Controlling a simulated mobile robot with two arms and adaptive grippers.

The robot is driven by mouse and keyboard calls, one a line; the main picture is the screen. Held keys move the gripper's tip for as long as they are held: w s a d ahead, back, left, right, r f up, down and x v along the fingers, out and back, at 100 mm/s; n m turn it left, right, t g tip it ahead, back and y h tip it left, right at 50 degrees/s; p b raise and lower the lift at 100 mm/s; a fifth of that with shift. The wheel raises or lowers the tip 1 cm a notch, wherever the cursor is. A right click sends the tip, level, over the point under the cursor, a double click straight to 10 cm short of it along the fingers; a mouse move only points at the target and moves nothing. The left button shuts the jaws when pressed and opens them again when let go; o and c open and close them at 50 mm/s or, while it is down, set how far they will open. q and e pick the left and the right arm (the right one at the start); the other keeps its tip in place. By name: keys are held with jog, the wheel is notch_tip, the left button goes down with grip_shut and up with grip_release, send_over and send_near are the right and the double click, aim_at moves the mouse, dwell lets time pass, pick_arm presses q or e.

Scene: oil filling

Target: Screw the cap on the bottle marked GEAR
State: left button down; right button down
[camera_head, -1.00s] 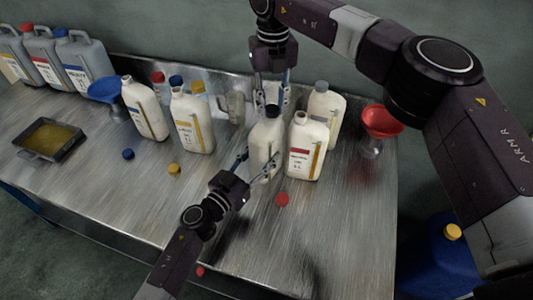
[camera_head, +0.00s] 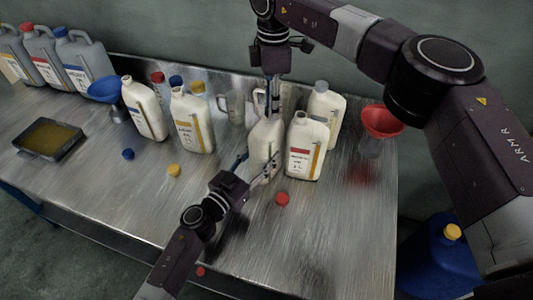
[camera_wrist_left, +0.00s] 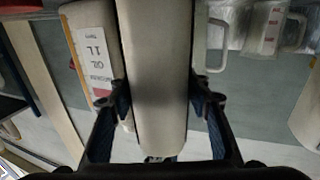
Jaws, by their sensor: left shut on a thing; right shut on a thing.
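A cream bottle (camera_head: 266,140) stands upright near the middle of the bench. My left gripper (camera_head: 264,168) is shut on its lower body from the front. The left wrist view shows the bottle's pale side (camera_wrist_left: 153,80) between the two fingers (camera_wrist_left: 155,108). My right gripper (camera_head: 272,100) points straight down at the bottle's top and is shut on the dark cap there, which its fingers mostly hide. I cannot see whether the cap sits fully on the neck. The word GEAR is not readable on any label.
A red-label open bottle (camera_head: 306,148) stands close on the right, with a grey-capped bottle (camera_head: 326,103) behind it. A red funnel (camera_head: 381,121) is further right. Loose caps, red (camera_head: 282,199), yellow (camera_head: 174,170) and blue (camera_head: 128,154), lie in front. A clear jug (camera_head: 233,106) is behind left.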

jog(key=shift+m, duration=0.5)
jog(key=c, duration=1.5)
grip_release()
notch_tip(320, 180, up, 12)
pick_arm(q)
jog(key=c, duration=1)
grip_release()
jog(key=shift+o, duration=0.2)
jog(key=shift+s, duration=0.1)
jog(key=v, duration=1.2)
pick_arm(e)
jog(key=shift+w, duration=0.1)
